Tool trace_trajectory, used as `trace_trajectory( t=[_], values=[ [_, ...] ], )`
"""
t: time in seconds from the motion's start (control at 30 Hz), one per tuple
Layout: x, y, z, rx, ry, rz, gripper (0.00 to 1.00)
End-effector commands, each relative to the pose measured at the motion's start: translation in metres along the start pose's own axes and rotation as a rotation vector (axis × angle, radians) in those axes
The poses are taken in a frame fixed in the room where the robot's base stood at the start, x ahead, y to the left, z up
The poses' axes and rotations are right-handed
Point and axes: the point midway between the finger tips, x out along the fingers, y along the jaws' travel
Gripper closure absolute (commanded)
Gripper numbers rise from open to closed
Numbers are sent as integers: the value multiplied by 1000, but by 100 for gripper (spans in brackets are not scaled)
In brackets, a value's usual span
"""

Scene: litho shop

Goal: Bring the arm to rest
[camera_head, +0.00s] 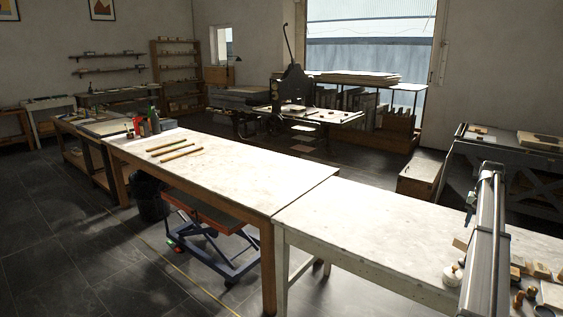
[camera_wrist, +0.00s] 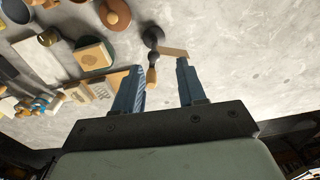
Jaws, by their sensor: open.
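My gripper (camera_wrist: 160,80) shows in the wrist view, with its two blue fingers apart. Nothing is held between them. A dark round knob (camera_wrist: 153,36) and a small wooden handle (camera_wrist: 152,76) show beyond the fingers, along with a thin wooden strip (camera_wrist: 172,53) close to the right fingertip in the picture. I cannot tell how far the strip is from that fingertip. I cannot make out my gripper in the head view.
The pale worktop (camera_wrist: 255,60) is bare at the right of the wrist view. At its left are a square block (camera_wrist: 93,53), a brown round piece (camera_wrist: 115,15) and several small items. In the head view, the long table (camera_head: 240,175) holds several sticks (camera_head: 172,149).

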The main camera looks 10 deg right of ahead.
Motion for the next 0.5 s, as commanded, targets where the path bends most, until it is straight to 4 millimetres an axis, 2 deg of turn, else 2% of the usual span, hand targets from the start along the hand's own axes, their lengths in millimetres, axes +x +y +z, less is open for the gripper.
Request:
trace_trajectory(
  t=[0.03,0.17,0.27,0.37,0.4,0.5],
  values=[
    [4,-10,33,6,12,-9,60],
    [13,-35,92,36,43,-38,60],
    [27,-55,138,53,58,-60,60],
    [55,-79,186,53,56,-78,60],
    [70,-88,202,47,50,-81,60],
    [110,-110,233,19,22,-79,60]
  ],
)
